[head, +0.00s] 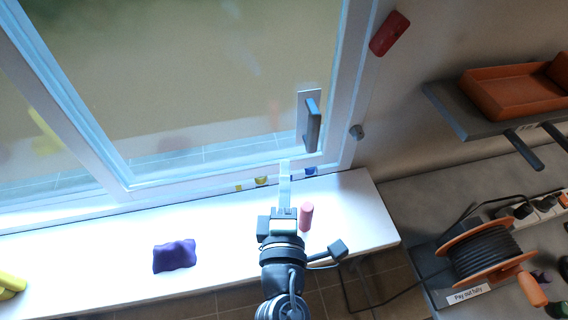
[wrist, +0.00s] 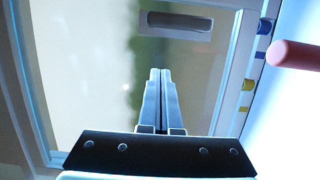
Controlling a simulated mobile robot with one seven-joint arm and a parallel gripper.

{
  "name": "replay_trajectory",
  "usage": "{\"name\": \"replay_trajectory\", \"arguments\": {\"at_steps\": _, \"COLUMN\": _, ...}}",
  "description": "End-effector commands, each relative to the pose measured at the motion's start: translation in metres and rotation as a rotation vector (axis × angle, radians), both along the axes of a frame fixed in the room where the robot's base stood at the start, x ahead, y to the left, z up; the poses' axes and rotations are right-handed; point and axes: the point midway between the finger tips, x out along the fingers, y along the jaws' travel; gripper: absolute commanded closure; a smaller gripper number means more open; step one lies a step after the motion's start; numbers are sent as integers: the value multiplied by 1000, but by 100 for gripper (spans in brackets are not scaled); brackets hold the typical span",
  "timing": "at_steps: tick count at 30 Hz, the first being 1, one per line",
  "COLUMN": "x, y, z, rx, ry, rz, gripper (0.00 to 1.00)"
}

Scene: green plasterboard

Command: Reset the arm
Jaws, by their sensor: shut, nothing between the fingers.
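My gripper (head: 285,172) is shut and empty. In the head view it reaches over the white sill toward the lower edge of the window frame, left of a pink cylinder (head: 306,217). In the wrist view the two fingers (wrist: 158,72) lie together, pointing toward the window pane. The dark window handle (head: 312,124) is beyond the fingertips, and it also shows at the top of the wrist view (wrist: 180,21). I cannot tell whether the fingertips touch the window.
A purple lump (head: 174,256) lies on the white sill (head: 110,262), with yellow things (head: 10,284) at far left. Small blue and yellow pieces (head: 261,181) sit along the frame. At right are an orange tray on a shelf (head: 446,108) and a cable reel (head: 488,253).

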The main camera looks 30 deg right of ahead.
Motion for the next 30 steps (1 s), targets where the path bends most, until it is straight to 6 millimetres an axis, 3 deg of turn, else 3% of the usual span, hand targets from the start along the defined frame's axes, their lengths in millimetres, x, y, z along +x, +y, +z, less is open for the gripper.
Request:
{"name": "replay_trajectory", "arguments": {"at_steps": 5, "x": -11, "y": 7, "z": -1, "rx": 0, "ry": 0, "rz": 0, "gripper": 100}}
{"name": "replay_trajectory", "arguments": {"at_steps": 14, "x": -13, "y": 8, "z": 1, "rx": 1, "ry": -1, "rz": -1, "gripper": 100}}
{"name": "replay_trajectory", "arguments": {"at_steps": 17, "x": -3, "y": 13, "z": 16, "rx": 51, "ry": -62, "rz": 10, "gripper": 100}}
{"name": "replay_trajectory", "arguments": {"at_steps": 20, "x": 19, "y": 24, "z": 57, "rx": 182, "ry": -215, "rz": 45, "gripper": 100}}
{"name": "replay_trajectory", "arguments": {"at_steps": 22, "x": 37, "y": 38, "z": 98, "rx": 318, "ry": -361, "rz": 96, "gripper": 100}}
{"name": "replay_trajectory", "arguments": {"at_steps": 26, "x": 57, "y": 69, "z": 191, "rx": 597, "ry": -641, "rz": 253, "gripper": 100}}
{"name": "replay_trajectory", "arguments": {"at_steps": 30, "x": 53, "y": 108, "z": 291, "rx": 872, "ry": -880, "rz": 491, "gripper": 100}}
